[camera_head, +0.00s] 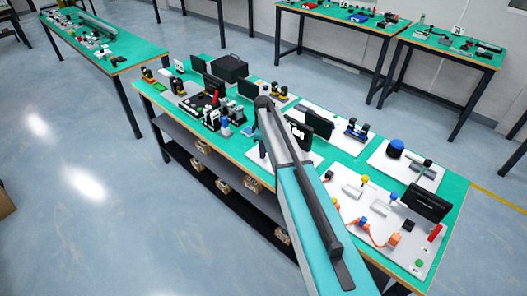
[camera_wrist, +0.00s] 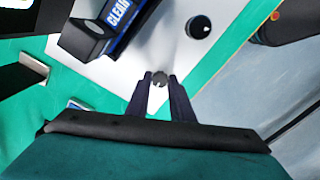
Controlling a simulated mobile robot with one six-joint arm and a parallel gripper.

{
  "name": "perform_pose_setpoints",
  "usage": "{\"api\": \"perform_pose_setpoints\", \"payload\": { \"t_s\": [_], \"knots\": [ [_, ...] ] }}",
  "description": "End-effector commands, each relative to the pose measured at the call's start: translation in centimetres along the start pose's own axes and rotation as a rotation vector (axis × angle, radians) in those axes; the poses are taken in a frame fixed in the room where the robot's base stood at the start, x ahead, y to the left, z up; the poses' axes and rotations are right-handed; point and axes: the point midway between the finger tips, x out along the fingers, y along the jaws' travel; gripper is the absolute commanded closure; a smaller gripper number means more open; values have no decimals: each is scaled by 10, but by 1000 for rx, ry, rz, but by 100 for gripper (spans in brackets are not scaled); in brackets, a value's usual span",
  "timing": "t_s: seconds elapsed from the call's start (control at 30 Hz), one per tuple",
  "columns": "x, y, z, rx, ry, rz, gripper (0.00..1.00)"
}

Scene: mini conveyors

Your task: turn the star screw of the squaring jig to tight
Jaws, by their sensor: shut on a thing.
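In the wrist view, my gripper (camera_wrist: 160,82) reaches over a white plate (camera_wrist: 175,45). Its two dark fingers are closed on a small round grey head, which looks like the star screw (camera_wrist: 159,78). The screw's mark and how tight it is are too small to read. The rest of the squaring jig cannot be made out clearly. In the head view, my arm runs over the bench and hides the gripper and the screw.
A black knob (camera_wrist: 199,27) stands on the plate, ahead and right of my fingers. A dark block with a blue "CLEAR" panel (camera_wrist: 118,18) stands ahead and left. The green bench (camera_head: 455,190) is crowded with fixtures, including a black screen (camera_head: 427,203) at the right.

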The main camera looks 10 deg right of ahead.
Motion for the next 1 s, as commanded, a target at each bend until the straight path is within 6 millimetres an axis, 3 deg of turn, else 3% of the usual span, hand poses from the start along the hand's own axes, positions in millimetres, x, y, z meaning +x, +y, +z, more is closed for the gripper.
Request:
{"api": "perform_pose_setpoints", "payload": {
  "t_s": [0.37,1.0],
  "knots": [
    [3,0,0,192,0,0,100],
    [2,0,1,779,0,1,100]
  ]
}}
